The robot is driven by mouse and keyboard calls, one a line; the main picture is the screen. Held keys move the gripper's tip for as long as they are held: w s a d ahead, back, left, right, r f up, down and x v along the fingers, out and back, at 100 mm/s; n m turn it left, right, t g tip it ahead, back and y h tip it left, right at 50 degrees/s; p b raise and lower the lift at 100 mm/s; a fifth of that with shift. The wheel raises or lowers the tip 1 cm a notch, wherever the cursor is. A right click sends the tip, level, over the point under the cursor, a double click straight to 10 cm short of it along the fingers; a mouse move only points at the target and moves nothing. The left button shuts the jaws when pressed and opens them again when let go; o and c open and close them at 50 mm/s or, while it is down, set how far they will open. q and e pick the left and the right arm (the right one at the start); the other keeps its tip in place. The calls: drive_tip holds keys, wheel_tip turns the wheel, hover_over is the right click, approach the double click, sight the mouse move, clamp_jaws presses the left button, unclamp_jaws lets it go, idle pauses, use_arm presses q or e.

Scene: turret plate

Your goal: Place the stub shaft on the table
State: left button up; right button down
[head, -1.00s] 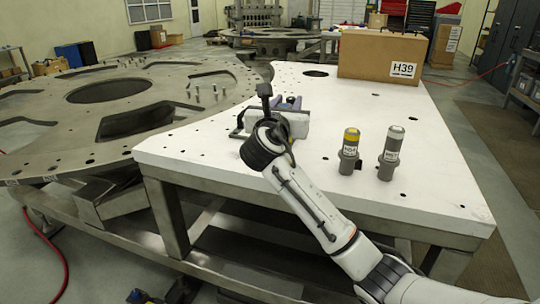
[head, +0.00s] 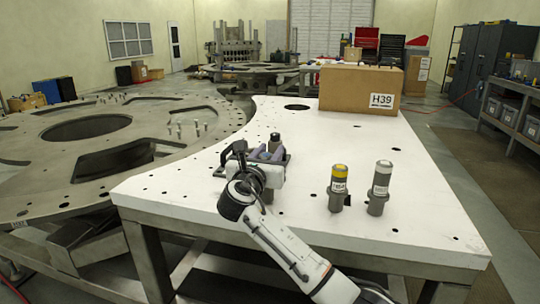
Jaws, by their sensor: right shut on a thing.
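My right gripper (head: 268,154) is over the left part of the white table (head: 320,140), its purple-grey fingers pointing away from me. It is shut on a dark grey cylindrical piece (head: 274,141), which seems to be the stub shaft; its top shows between the fingers, roughly upright. The wrist and fingers hide its lower part, so I cannot tell whether it touches the table. My left gripper is not in view.
A cardboard box (head: 350,92) labelled H39 stands at the table's back. The tabletop has several holes. Free room lies between the gripper and the box, and right of the cylinders. A large grey turret plate (head: 60,160) lies left of the table.

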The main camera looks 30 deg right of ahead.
drive_tip(key=shift+f, duration=0.15)
drive_tip(key=c, duration=1.3)
unclamp_jaws()
drive_tip(key=shift+f, duration=0.2)
drive_tip(key=shift+r, duration=0.1)
drive_tip(key=v, duration=1.2)
drive_tip(key=shift+s, duration=0.1)
